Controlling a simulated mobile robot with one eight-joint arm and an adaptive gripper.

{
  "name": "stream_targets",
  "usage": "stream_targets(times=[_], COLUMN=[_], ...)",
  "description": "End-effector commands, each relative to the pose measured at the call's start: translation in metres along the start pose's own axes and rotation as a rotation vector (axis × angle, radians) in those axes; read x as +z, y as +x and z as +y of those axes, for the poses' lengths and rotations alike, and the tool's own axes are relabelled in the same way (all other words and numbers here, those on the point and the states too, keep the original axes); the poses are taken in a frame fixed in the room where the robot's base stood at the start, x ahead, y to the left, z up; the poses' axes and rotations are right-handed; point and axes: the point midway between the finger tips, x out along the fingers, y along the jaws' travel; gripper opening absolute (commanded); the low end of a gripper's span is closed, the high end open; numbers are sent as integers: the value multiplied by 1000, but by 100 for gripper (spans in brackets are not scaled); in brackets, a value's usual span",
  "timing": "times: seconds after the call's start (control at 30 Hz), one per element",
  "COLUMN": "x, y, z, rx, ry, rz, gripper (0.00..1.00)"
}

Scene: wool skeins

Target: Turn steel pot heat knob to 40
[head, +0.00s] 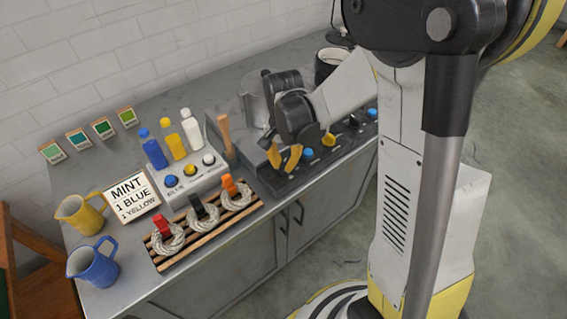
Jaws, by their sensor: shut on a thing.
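The steel pot (252,108) stands on the back counter, partly hidden behind my arm. In front of it a dark control panel (290,184) runs along the counter's front edge. My gripper (284,161), with yellow fingers, reaches down to the left end of this panel, in front of the steel pot. It is shut on a knob there, which the fingers and wrist mostly hide, so its setting cannot be read. To the right on the panel are a blue knob (308,154) and a yellow knob (328,139). Another blue knob (372,113) is at the far right.
A dark pot (327,65) stands behind my arm. Left of the panel are a wooden-handled tool (225,134), dye bottles (153,152) with a button box (197,186), and a rack of skeins (203,226). A MINT sign (131,197), yellow jug (82,214) and blue jug (93,264) stand farther left.

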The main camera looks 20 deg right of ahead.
Motion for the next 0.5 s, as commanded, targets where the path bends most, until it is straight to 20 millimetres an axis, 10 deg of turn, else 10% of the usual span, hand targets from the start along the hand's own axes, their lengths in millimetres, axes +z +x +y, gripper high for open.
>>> stream_targets(times=[0.47,0.5], x=[0,0], y=[0,0], z=[0,0], rx=[1,1], ry=[16,16], rz=[0,0], gripper=[0,14])
